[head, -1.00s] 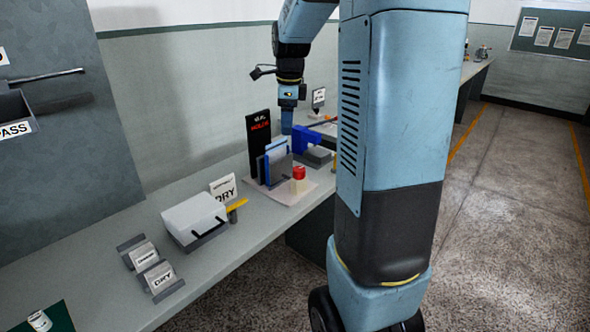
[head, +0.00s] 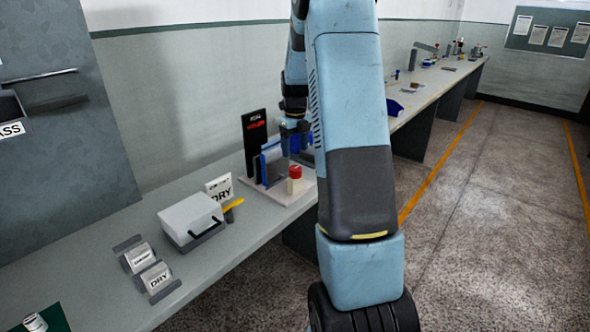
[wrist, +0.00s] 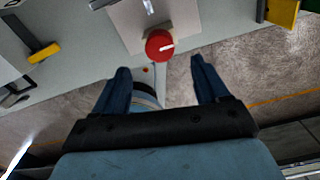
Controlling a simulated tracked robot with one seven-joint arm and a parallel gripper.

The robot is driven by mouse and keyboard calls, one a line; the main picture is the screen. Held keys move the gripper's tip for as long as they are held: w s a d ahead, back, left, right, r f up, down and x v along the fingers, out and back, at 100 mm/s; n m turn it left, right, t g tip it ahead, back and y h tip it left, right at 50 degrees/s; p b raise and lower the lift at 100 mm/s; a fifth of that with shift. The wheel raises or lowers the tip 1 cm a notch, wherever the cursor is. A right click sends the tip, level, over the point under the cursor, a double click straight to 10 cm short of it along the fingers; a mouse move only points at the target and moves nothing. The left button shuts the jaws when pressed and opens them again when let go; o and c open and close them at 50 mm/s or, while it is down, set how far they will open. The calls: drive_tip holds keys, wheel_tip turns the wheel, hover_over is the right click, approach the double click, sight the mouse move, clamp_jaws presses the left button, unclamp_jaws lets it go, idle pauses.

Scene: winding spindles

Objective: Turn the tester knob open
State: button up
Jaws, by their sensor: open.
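The tester knob (head: 295,172) is a red round cap on a pale cylinder, at the front corner of the tester's base plate (head: 288,198). In the wrist view the red knob (wrist: 156,47) is seen from above, with a white pointer line towards the right. My gripper (wrist: 160,66) is open and empty, its two dark blue fingers spread apart. The knob shows just beyond the fingertips, about midway between them, and is not gripped. In the head view my gripper (head: 296,128) hangs above the tester, and its fingertips are hard to make out.
A black display panel (head: 255,141) with red text stands behind the knob. A blue bin (head: 394,107) stands farther along the bench. Open floor lies right.

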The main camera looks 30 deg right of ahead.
sight(295, 168)
wheel_tip(295, 168, down, 9)
drive_tip(key=shift+r, duration=0.1)
idle(0.3)
drive_tip(key=shift+c, duration=0.4)
drive_tip(key=c, duration=1)
